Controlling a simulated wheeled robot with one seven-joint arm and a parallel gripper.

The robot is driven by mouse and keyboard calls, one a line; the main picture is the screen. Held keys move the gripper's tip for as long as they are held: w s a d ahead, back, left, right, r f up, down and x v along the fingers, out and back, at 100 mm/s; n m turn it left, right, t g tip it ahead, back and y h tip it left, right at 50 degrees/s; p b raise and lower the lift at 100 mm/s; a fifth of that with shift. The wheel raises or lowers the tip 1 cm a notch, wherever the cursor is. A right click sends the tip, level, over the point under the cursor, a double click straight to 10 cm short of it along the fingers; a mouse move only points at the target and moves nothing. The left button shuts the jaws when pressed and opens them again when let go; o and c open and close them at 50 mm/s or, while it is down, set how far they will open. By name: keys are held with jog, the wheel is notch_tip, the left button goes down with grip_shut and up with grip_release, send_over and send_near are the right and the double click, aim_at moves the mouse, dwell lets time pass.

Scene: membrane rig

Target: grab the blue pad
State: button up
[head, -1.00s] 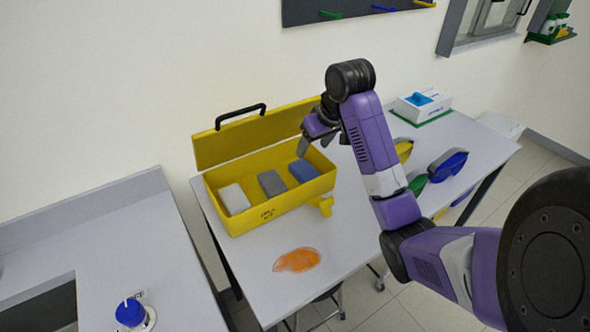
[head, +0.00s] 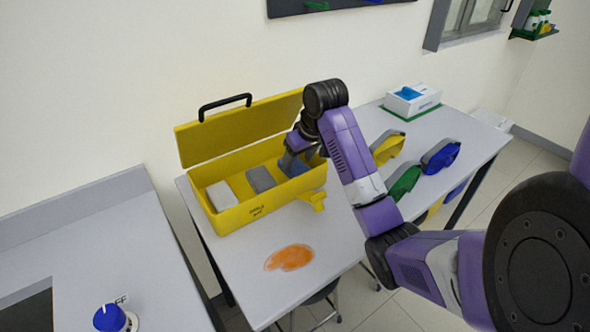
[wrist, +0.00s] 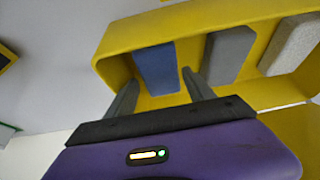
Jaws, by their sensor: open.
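The blue pad (wrist: 157,68) lies in the yellow box, at the end of a row of pads. In the head view the blue pad (head: 292,167) is partly hidden by my gripper (head: 293,162), which reaches down into the box's right end. In the wrist view my gripper (wrist: 158,88) is open, its two fingers apart on either side of the near part of the blue pad. I cannot tell whether the fingers touch it. The yellow box (head: 250,213) has its lid (head: 235,133) open.
A grey pad (head: 261,179) and a whitish pad (head: 221,195) share the box. An orange stain (head: 289,257) marks the table in front. Yellow goggles (head: 388,147), green goggles (head: 404,182) and blue goggles (head: 440,156) lie right of my arm. A tissue-like box (head: 411,98) stands behind.

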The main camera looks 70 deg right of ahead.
aim_at(295, 166)
jog(key=shift+x, duration=1.7)
jog(key=shift+a, duration=0.1)
jog(key=c, duration=1)
jog(key=shift+o, duration=0.2)
